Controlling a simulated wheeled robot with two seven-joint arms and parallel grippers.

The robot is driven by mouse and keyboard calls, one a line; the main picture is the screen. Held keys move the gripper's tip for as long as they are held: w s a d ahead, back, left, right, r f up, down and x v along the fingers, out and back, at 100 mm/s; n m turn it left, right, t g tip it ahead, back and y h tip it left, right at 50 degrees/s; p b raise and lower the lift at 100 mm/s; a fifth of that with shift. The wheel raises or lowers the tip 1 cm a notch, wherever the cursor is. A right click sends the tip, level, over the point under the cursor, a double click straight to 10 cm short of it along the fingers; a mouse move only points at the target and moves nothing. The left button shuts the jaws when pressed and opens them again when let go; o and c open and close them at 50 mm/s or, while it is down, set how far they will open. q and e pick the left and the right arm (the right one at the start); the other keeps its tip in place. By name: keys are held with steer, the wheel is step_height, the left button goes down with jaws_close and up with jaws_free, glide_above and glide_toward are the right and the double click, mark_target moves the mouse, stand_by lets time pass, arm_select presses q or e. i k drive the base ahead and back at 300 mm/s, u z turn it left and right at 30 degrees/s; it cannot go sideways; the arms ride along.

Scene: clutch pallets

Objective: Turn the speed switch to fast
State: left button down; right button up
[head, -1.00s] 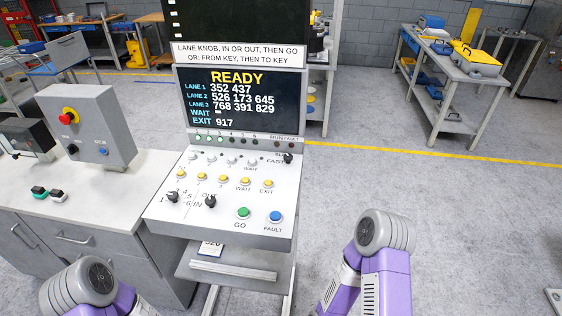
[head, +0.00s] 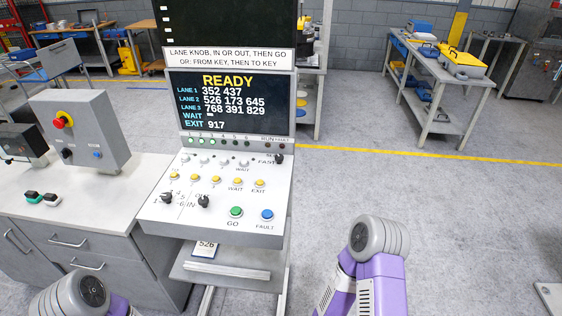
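The speed switch (head: 279,159) is a small black knob at the upper right of the sloped white control panel (head: 180,213). The word FAST is printed just left of it, with another label partly hidden above. The exact direction of the knob is too small to tell. Purple and grey links of my two arms show at the bottom left and bottom right. Both grippers are out of view, and nothing of mine touches the panel.
The panel also holds yellow buttons (head: 237,181), two black knobs (head: 204,202), a green GO button (head: 236,212) and a blue FAULT button (head: 267,214). The screen (head: 230,102) reads READY. A grey box with a red button (head: 62,121) stands left.

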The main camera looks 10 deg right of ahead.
mark_target(279, 158)
steer(key=k, duration=1.15)
steer(key=z, duration=0.7)
steer(key=i, duration=1.7)
steer(key=u, duration=0.9)
